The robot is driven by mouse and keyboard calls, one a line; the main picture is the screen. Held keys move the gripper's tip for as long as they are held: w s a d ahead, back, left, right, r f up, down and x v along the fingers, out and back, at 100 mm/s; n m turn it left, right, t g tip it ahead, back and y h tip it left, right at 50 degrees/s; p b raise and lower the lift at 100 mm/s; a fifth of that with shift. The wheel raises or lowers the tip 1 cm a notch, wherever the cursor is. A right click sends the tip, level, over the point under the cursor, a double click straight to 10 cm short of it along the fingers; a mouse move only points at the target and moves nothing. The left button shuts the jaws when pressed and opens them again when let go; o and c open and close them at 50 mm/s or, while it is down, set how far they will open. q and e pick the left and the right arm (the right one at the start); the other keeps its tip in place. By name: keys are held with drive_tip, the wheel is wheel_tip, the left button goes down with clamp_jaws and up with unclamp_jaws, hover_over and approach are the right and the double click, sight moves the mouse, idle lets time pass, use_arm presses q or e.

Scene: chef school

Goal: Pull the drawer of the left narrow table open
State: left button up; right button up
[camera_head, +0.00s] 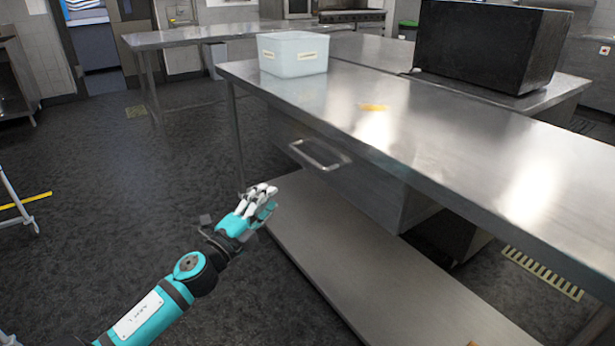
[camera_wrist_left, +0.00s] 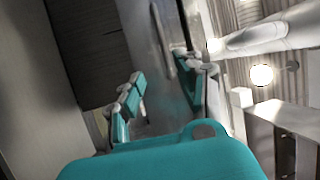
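The narrow steel table (camera_head: 440,130) stands at the centre and right, with a drawer (camera_head: 372,190) under its top. The drawer looks shut, its front in line below the table edge. Its bar handle (camera_head: 320,156) is on the front. My left gripper (camera_head: 264,192) is below and to the left of the handle, apart from it. In the left wrist view my left gripper (camera_wrist_left: 160,88) has its fingers spread with nothing held. A pale bar that looks like the handle (camera_wrist_left: 162,40) shows beyond the fingers. My right gripper is out of view.
A lower shelf (camera_head: 350,262) juts out beneath the drawer, close to my left gripper. The dark floor (camera_head: 150,200) to the left is mostly clear.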

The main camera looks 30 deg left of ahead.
sight(308, 158)
use_arm(q)
drive_tip(key=w+r, duration=0.1)
drive_tip(key=w, duration=0.4)
drive_tip(key=w+r, duration=0.1)
drive_tip(key=w, duration=0.5)
drive_tip(key=w+r, duration=0.1)
drive_tip(key=w, duration=0.5)
drive_tip(key=shift+r, duration=0.2)
drive_tip(key=shift+c, duration=0.4)
clamp_jaws()
